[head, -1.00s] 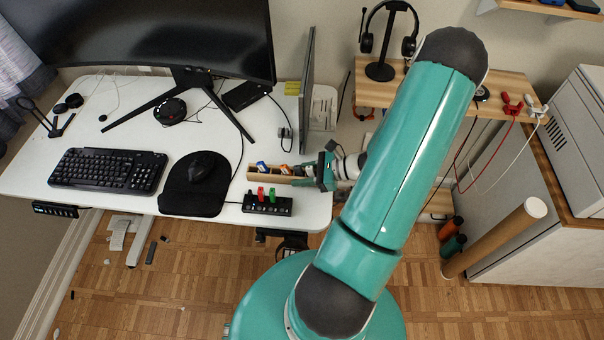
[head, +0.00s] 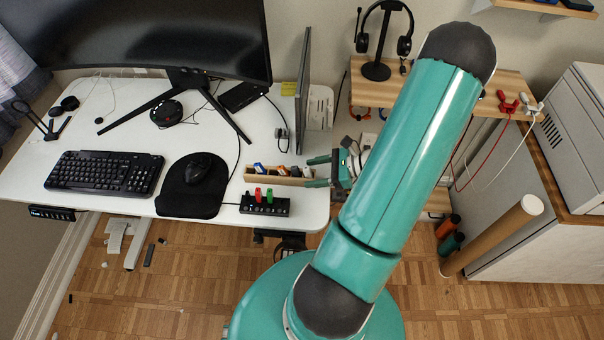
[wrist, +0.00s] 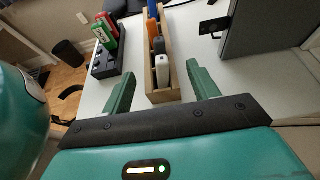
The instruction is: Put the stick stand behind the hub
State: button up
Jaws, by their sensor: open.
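The stick stand (head: 262,180) is a narrow wooden tray holding several sticks in orange, blue, white and dark colours. It lies lengthwise on the white desk, just beyond the black hub (head: 264,208), with a small gap between them. The hub carries a red and a green stick. My gripper (head: 317,172) is open and empty at the stand's right end. In the wrist view the stand (wrist: 169,55) points away between the spread green fingers of my gripper (wrist: 160,70), apart from both, and the hub (wrist: 106,65) lies left of it.
A thin upright panel (head: 304,95) stands behind the stand's right end. The mouse pad (head: 190,206) with a mouse and the keyboard (head: 105,172) lie to the left. A monitor stand leg (head: 225,112) and cables lie further back. The desk's front edge is close to the hub.

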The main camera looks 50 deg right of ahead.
jog(key=v, duration=0.7)
jog(key=w+a+r+n+g+h, duration=0.1)
jog(key=w+a+r+n+g, duration=0.35)
jog(key=a+r+n, duration=0.3)
jog(key=w+a+r+n+g+h, duration=0.2)
jog(key=w+a+r+n+g, duration=0.25)
jog(key=a+r+n, duration=0.35)
jog(key=s+a+r+n+t+h, duration=0.2)
jog(key=a+r+n, duration=0.4)
jog(key=a, duration=0.2)
jog(key=s+a+r+n+t+h, duration=0.1)
jog(key=a+r+n+h, duration=0.2)
jog(key=a+r+n, duration=0.4)
jog(key=shift+s+a+r+t, duration=0.25)
jog(key=shift+s+a+t, duration=0.15)
jog(key=shift+a, duration=0.1)
